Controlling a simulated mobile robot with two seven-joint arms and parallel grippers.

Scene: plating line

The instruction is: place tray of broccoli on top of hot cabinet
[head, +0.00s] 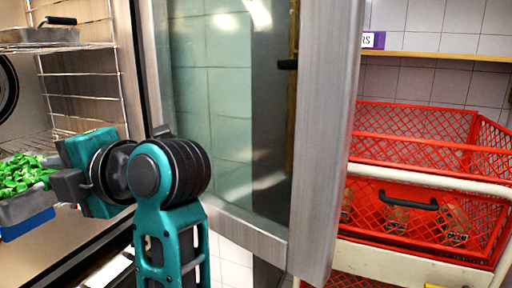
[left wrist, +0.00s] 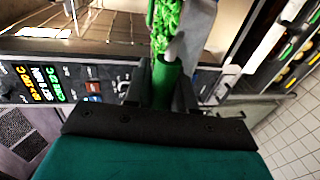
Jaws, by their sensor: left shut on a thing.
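A grey metal tray (head: 30,205) of green broccoli (head: 22,175) is at the left edge of the head view, partly cut off. My left gripper (head: 68,186) is at its right end. In the left wrist view the gripper's dark fingers (left wrist: 163,88) are closed around a green handle (left wrist: 167,85), with the broccoli (left wrist: 165,25) and grey tray side (left wrist: 199,32) beyond. The tray is in front of an open cabinet with wire racks (head: 85,97). The cabinet's top is out of view. My right gripper is not in view.
The cabinet's glass door (head: 325,140) stands open right of my left arm. Another pan (head: 42,34) with a black handle sits on an upper rack. Red crates (head: 415,125) stand at right. A lit control panel (left wrist: 50,88) shows in the left wrist view.

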